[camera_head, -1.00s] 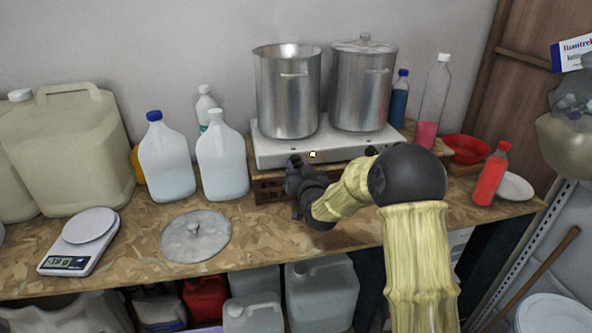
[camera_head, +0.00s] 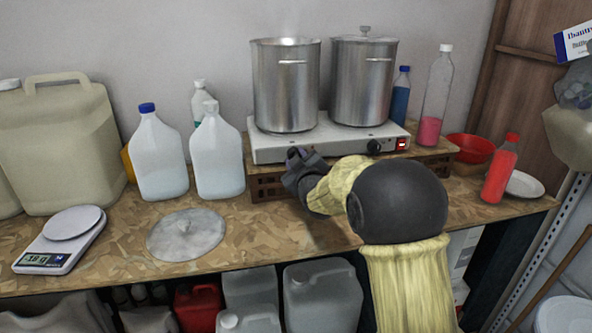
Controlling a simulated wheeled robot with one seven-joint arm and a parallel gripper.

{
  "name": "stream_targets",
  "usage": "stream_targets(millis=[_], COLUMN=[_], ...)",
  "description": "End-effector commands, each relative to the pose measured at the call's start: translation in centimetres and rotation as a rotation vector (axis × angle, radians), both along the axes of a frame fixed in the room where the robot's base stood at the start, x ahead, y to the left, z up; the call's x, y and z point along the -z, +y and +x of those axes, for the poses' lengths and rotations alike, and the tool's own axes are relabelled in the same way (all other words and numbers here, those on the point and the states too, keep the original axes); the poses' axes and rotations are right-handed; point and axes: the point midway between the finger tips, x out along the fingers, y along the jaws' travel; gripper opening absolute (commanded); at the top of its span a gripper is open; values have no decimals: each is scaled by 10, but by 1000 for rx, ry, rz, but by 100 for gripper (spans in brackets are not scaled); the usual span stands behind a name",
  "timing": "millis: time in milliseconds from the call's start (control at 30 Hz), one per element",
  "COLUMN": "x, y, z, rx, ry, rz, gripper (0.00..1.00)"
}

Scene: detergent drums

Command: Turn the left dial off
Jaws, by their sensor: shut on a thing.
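A white two-burner hot plate (camera_head: 330,138) stands on a wooden crate on the bench. A dark right dial (camera_head: 374,147) and a red switch (camera_head: 401,144) show on its front. My gripper (camera_head: 293,156) is at the left part of the hot plate's front face, where the left dial sits. It is shut on the left dial, which is mostly hidden behind the jaws. The dial's pointer angle cannot be seen. One steel pot (camera_head: 286,88) stands open on the left burner, and a lidded pot (camera_head: 363,82) stands on the right burner.
Water jugs (camera_head: 218,155) stand left of the hot plate. A loose pot lid (camera_head: 186,235) and a scale (camera_head: 62,240) lie on the bench's left half. A red bottle (camera_head: 499,170), red bowl (camera_head: 470,149) and white plate (camera_head: 523,185) are at the right.

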Motion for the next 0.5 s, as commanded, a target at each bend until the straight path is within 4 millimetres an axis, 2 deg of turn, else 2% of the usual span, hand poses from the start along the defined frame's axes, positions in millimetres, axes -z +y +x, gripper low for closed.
stream_targets(millis=[33, 300, 500], x=[8, 7, 5], y=[2, 1, 1], z=[-2, -1, -1], rx=[-4, -4, -3], ry=[-4, -55, -76], rz=[-43, -228, -299], gripper=[10, 10, 10])
